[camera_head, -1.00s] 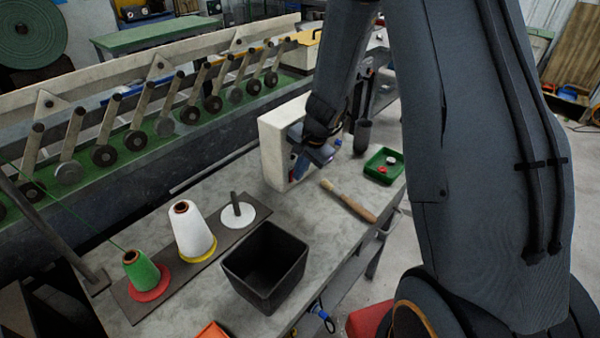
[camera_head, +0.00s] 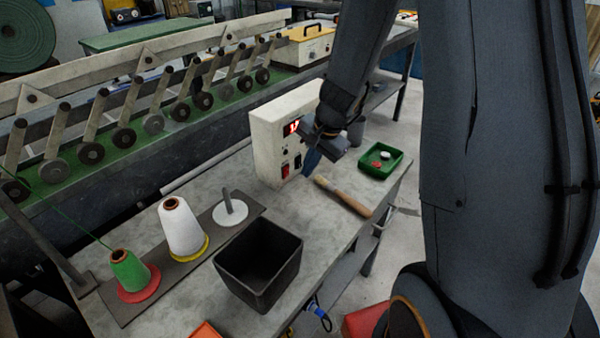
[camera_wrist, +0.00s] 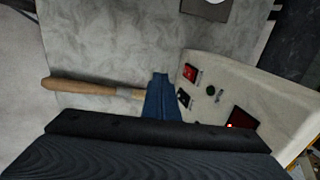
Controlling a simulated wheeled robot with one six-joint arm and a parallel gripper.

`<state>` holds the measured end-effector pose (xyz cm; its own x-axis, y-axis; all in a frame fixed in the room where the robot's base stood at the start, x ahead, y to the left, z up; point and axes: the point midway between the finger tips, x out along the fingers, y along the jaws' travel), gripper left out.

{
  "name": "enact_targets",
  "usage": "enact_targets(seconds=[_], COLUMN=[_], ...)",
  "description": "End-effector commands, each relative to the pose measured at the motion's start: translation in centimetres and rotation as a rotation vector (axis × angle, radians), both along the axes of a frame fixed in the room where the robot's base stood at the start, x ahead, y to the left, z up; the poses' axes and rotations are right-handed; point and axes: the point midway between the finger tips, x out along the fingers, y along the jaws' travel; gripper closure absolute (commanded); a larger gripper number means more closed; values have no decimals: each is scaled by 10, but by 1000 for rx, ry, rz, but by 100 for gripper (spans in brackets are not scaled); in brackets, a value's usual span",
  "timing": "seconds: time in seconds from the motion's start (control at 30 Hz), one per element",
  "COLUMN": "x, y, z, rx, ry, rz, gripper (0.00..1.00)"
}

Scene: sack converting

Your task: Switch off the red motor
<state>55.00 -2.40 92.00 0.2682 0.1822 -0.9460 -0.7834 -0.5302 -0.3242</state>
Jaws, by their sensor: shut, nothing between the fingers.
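A cream control box (camera_head: 268,140) stands on the bench with a lit red display (camera_head: 292,128), a red rocker switch (camera_head: 286,171) and a black rocker switch (camera_head: 298,162) on its front. In the wrist view the red switch (camera_wrist: 190,73), black switch (camera_wrist: 183,98), a small dark knob (camera_wrist: 211,90) and the display (camera_wrist: 240,120) show. My gripper (camera_head: 311,162), with blue fingers, is shut and empty just in front of the panel. In the wrist view its fingertips (camera_wrist: 160,78) are left of the switches, and appear apart from them. No motor is identifiable.
A wooden-handled brush (camera_head: 345,196) lies in front of the box. A green tray (camera_head: 380,160) is to the right. A black bin (camera_head: 258,265), white cone (camera_head: 182,230) and green cone (camera_head: 130,270) stand at the left. Bare bench lies between bin and box.

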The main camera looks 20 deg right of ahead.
Motion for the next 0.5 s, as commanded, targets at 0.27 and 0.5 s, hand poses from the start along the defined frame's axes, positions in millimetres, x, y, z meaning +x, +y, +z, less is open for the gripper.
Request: enact_targets(seconds=[0.27,0.5], x=[-20,-28], y=[-15,-19], z=[39,52], rx=[-2,1], ry=[-2,2], rz=[-2,-2], gripper=[100,100])
